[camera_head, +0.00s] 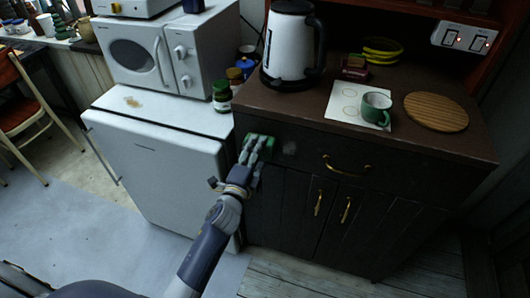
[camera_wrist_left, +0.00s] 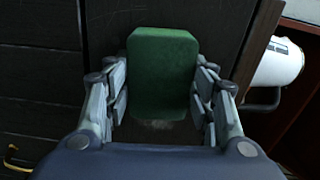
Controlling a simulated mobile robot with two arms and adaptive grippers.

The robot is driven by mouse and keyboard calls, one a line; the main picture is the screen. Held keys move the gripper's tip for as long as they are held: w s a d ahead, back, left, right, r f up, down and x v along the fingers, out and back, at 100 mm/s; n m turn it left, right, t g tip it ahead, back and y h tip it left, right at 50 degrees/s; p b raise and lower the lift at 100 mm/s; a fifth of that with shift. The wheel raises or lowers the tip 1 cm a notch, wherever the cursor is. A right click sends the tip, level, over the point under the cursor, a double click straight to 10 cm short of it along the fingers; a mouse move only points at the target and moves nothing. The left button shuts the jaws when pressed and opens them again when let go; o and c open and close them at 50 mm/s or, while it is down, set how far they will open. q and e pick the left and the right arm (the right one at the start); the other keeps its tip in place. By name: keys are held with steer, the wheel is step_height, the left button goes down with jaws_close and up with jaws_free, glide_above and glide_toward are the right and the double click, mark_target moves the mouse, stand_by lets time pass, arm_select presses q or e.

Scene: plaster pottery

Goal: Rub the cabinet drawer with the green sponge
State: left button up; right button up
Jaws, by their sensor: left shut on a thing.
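The dark cabinet has a wide drawer (camera_head: 308,160) below its brown top, with a curved brass handle (camera_head: 346,167). My left gripper (camera_head: 257,147) is at the left end of the drawer front, shut on the green sponge (camera_head: 266,141). In the left wrist view the sponge (camera_wrist_left: 163,72) sits between the two fingers of the left gripper (camera_wrist_left: 160,98), close against the dark wood; I cannot tell whether it touches. A pale smudge (camera_head: 289,148) shows on the drawer just right of the sponge. My right gripper is not in view.
On the cabinet top stand a white kettle (camera_head: 289,45), a green mug (camera_head: 375,109) on a white sheet, and a round wooden board (camera_head: 436,111). A white fridge (camera_head: 155,150) with a microwave (camera_head: 170,50) and a green jar (camera_head: 222,97) stands close at the left.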

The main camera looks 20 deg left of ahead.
arm_select(q)
steer(key=shift+a, duration=0.15)
steer(key=s, duration=0.6)
steer(key=shift+p, duration=0.35)
steer(key=shift+s, duration=0.1)
steer(key=shift+s+a, duration=0.15)
steer(key=shift+s, duration=1.25)
